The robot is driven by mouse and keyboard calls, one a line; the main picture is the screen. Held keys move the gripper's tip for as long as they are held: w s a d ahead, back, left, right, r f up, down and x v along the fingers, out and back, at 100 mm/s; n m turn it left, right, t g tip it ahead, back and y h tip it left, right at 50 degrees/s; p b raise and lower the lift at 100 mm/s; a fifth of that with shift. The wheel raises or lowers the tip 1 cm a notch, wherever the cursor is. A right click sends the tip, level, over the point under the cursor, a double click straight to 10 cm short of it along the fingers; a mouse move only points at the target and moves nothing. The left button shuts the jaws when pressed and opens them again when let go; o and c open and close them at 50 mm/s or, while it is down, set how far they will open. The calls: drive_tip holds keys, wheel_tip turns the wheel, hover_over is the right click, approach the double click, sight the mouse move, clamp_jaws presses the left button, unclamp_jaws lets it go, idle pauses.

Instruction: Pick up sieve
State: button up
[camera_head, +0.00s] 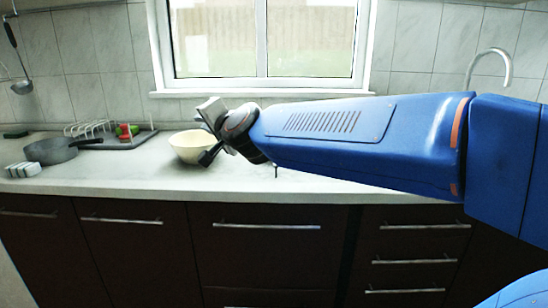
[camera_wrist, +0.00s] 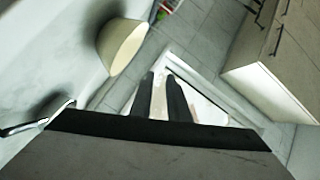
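My gripper (camera_head: 206,156) is over the counter beside the cream bowl in the head view. In the wrist view its two dark fingers (camera_wrist: 160,78) lie side by side with a narrow gap and nothing between them. I cannot make out the sieve for certain. A rounded metal-edged thing with a thin dark handle (camera_wrist: 22,129) shows at the left of the wrist view, apart from the fingers. It may be the sieve, but my gripper's body hides part of it. In the head view my arm covers part of the counter.
The cream bowl (camera_head: 187,148) stands on the counter (camera_head: 120,180); it also shows in the wrist view (camera_wrist: 121,46). A grey pan (camera_head: 52,151), a white rack (camera_head: 88,128) and a dark tray (camera_head: 125,142) are at left. A ladle (camera_head: 22,87) hangs on the wall.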

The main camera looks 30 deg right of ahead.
drive_tip(key=w+d+r+m+g+h, duration=0.35)
drive_tip(key=w+d+m+h, duration=0.6)
drive_tip(key=m, duration=0.65)
drive_tip(key=s+a+f+m+g+h, duration=0.2)
drive_tip(key=s+f+m+g+h, duration=0.1)
drive_tip(key=s+f+m+g, duration=0.9)
drive_tip(key=shift+n+g, duration=0.55)
drive_tip(key=shift+n, duration=0.05)
drive_tip(key=x, duration=0.3)
drive_tip(key=w+x, duration=0.1)
drive_tip(key=x, duration=0.2)
drive_tip(key=w+r+x, duration=0.1)
drive_tip(key=x, duration=0.3)
drive_tip(key=shift+w+d+f, duration=0.1)
drive_tip(key=shift+d, duration=0.2)
drive_tip(key=shift+x, duration=3)
drive_tip(key=shift+w, duration=0.15)
drive_tip(key=shift+c, duration=0.5)
clamp_jaws()
